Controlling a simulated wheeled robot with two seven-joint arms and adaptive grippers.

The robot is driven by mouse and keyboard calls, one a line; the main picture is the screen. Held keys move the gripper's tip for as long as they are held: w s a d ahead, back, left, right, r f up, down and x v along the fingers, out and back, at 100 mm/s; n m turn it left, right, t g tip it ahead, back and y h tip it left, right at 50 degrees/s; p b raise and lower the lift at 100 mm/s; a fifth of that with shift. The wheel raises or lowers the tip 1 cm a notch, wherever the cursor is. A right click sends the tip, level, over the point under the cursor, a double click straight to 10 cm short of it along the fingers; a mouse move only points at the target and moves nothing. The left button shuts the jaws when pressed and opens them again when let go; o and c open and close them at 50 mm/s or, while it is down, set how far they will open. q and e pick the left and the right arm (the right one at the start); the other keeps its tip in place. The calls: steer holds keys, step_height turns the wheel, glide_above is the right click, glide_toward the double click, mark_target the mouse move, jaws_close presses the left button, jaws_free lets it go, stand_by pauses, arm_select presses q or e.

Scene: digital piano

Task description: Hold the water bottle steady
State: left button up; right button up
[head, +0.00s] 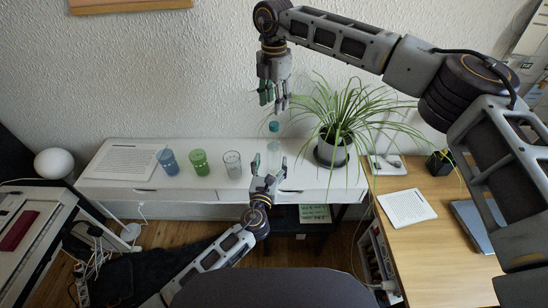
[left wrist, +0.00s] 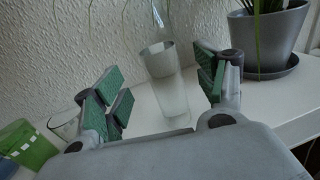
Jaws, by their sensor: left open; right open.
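The clear water bottle (head: 273,147) stands upright on the white desk, with a teal cap. My left gripper (head: 269,165) is open in front of it, low over the desk's front edge. In the left wrist view the bottle (left wrist: 171,97) shows between the open green-padded fingers (left wrist: 163,80), a little beyond them; I cannot see either pad touching it. My right gripper (head: 273,98) hangs open and empty above the bottle's cap, fingers pointing down.
Blue (head: 168,162), green (head: 199,162) and clear (head: 232,164) glasses stand left of the bottle. A potted plant (head: 334,150) is close on its right, leaves spreading towards my right gripper. The white desk's (head: 125,182) wooden neighbour (head: 430,255) holds papers and a laptop.

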mark_target(273, 155)
arm_select(q)
steer(key=shift+w+d, duration=0.2)
steer(key=shift+w, duration=0.95)
steer(key=shift+w+d, duration=0.2)
steer(key=shift+w, duration=0.9)
steer(key=shift+w+d, duration=0.2)
steer(key=shift+w, duration=0.95)
jaws_close()
arm_select(e)
steer(key=shift+m, duration=0.3)
steer(key=shift+a+m, duration=0.1)
steer(key=shift+m, duration=1.8)
steer(key=shift+f, duration=0.15)
